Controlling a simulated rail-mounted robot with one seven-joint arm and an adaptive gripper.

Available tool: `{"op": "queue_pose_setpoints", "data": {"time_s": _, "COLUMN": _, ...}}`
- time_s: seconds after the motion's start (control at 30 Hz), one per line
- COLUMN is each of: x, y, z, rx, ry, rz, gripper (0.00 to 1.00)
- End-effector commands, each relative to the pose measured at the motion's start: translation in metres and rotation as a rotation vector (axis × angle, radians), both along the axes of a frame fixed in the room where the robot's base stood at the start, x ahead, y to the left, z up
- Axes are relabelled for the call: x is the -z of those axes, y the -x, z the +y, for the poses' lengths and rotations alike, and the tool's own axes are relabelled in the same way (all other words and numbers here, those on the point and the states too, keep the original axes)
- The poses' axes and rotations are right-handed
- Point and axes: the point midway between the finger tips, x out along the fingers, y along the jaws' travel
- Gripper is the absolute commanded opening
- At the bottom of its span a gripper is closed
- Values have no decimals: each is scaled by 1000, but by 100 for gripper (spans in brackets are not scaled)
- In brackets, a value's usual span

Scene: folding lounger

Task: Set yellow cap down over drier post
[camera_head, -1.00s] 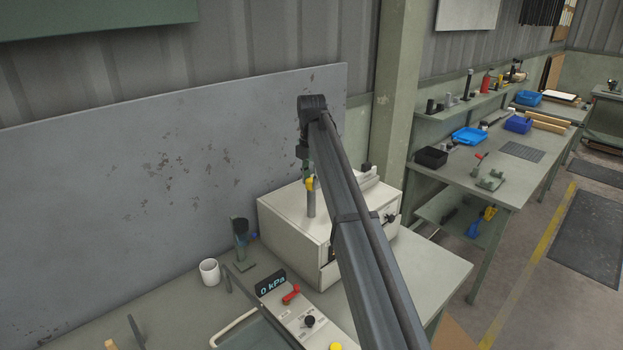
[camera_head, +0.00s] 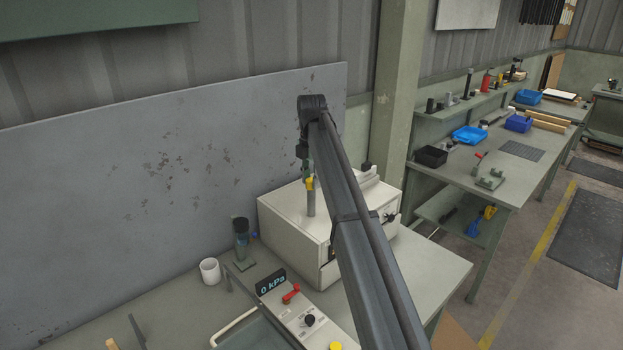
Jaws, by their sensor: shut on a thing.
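The yellow cap (camera_head: 310,183) is small and held at the lower end of my gripper (camera_head: 308,175). My gripper is shut on it, partly hidden behind my dark arm. Directly below is a grey upright post (camera_head: 311,203) on top of the cream box-shaped drier (camera_head: 285,218). The cap appears at the post's top end. I cannot tell whether it is around the post or just above it.
A dark cylinder on a green stand (camera_head: 241,240), a white cup (camera_head: 210,270) and a panel with a red lever (camera_head: 291,293) stand left of the drier. A "0 kPa" display (camera_head: 271,281) is close by. Bare bench (camera_head: 440,270) lies to the right.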

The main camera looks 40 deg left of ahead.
Motion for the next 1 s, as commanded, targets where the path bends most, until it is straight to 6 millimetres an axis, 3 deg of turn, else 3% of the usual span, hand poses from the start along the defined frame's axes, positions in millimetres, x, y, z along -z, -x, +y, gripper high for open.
{"op": "queue_pose_setpoints", "data": {"time_s": 1.0, "x": 8, "y": 0, "z": 0, "rx": 0, "ry": 0, "rz": 0, "gripper": 21}}
